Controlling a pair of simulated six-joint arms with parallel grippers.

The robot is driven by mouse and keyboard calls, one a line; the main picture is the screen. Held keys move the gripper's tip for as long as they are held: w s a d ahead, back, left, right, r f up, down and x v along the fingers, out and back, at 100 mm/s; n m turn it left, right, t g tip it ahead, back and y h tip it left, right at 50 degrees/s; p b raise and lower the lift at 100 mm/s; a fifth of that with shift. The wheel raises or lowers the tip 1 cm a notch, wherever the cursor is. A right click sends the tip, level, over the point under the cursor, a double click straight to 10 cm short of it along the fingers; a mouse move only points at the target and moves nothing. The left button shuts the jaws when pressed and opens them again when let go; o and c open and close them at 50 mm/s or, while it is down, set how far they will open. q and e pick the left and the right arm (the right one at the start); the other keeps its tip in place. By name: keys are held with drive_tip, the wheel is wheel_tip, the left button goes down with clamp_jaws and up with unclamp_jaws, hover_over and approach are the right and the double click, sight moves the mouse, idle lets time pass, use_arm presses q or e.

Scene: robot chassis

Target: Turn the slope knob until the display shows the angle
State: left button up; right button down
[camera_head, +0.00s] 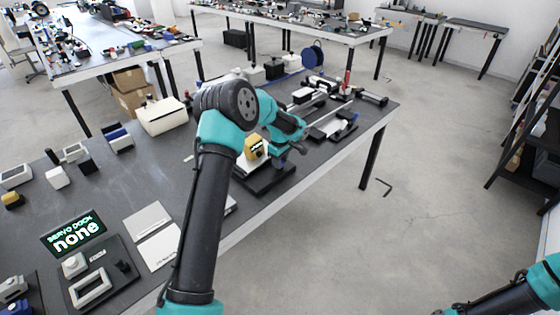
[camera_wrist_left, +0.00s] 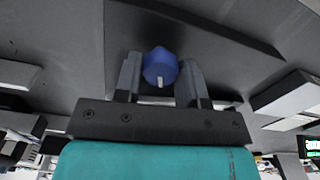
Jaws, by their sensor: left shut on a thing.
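In the left wrist view a blue round knob (camera_wrist_left: 160,66) with a white pointer mark sits between the two fingers of my left gripper (camera_wrist_left: 160,78), which is shut on it. In the head view my left gripper (camera_head: 286,153) reaches down over a dark base plate (camera_head: 264,182) on the table. A yellow block with a small dark display (camera_head: 255,146) stands just left of it, partly covered by my arm; its digits are too small to read. The knob is hidden by my gripper in the head view. My right arm shows at the lower right, without its gripper.
A black sign reading "SERVO DOCK none" (camera_head: 74,233) stands at the left of the dark table (camera_head: 155,186). Pale panels (camera_head: 148,219) lie near the front edge. Several rails and devices (camera_head: 325,115) lie to the right of my left gripper. A white box (camera_head: 163,115) stands behind.

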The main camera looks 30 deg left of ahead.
use_arm(q)
drive_tip(key=shift+n, duration=0.9)
drive_tip(key=o, duration=0.9)
drive_tip(key=shift+r, duration=0.15)
wheel_tip(320, 180, up, 17)
drive_tip(key=shift+r, duration=0.1)
idle(0.3)
